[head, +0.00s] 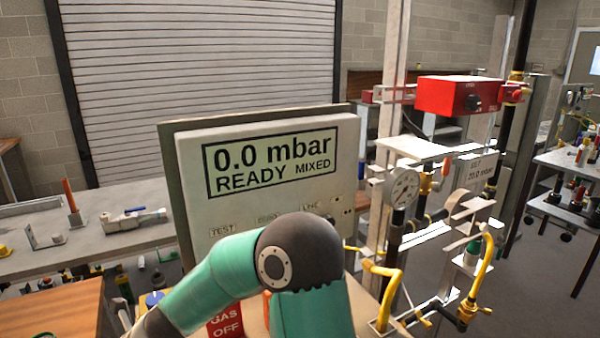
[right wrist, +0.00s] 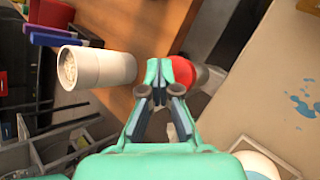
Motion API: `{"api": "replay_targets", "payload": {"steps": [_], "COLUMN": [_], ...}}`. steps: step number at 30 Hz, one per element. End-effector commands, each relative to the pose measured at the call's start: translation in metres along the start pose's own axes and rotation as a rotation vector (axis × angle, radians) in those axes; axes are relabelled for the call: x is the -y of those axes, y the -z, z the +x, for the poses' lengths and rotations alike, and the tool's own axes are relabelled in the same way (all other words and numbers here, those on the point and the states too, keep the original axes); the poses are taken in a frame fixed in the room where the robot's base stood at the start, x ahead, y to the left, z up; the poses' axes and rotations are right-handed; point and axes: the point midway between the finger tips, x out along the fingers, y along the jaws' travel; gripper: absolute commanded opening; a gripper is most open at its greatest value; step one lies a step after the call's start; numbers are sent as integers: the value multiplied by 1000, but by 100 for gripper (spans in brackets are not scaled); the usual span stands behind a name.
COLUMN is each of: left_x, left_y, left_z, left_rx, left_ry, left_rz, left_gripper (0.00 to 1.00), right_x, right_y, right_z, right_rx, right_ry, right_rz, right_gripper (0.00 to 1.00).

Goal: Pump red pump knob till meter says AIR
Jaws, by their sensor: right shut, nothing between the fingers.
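The meter (head: 270,160) is a pale panel with a large display reading "0.0 mbar READY MIXED". In the right wrist view, a round red knob (right wrist: 183,72) with a pale part beside it is just right of my right gripper's fingertips (right wrist: 158,76). It looks like the pump knob. The fingers are shut with nothing between them; I cannot tell whether they touch the knob. In the head view, a green arm of mine covers the lower part of the meter, and no gripper shows. My left gripper is not in view.
A white cylinder (right wrist: 97,67) stands left of the right gripper, by a wooden surface (right wrist: 135,25). A red "GAS OFF" sign (head: 227,322) is partly hidden by my arm. Pipes with yellow handles (head: 390,290) and a round gauge (head: 402,188) stand right of the meter.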

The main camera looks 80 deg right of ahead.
Motion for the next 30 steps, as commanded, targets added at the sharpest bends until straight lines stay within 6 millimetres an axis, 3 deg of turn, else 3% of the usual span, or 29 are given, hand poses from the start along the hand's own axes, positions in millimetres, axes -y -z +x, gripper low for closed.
{"api": "replay_targets", "payload": {"steps": [19,30], "left_x": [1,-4], "left_y": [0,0], "left_z": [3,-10], "left_rx": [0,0], "left_ry": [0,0], "left_rz": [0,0], "left_gripper": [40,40], "right_x": [2,-4], "right_y": [3,-4], "right_z": [3,-6], "right_rx": [-3,-3], "right_ry": [1,1], "right_rz": [0,-1], "right_gripper": [0,0]}}
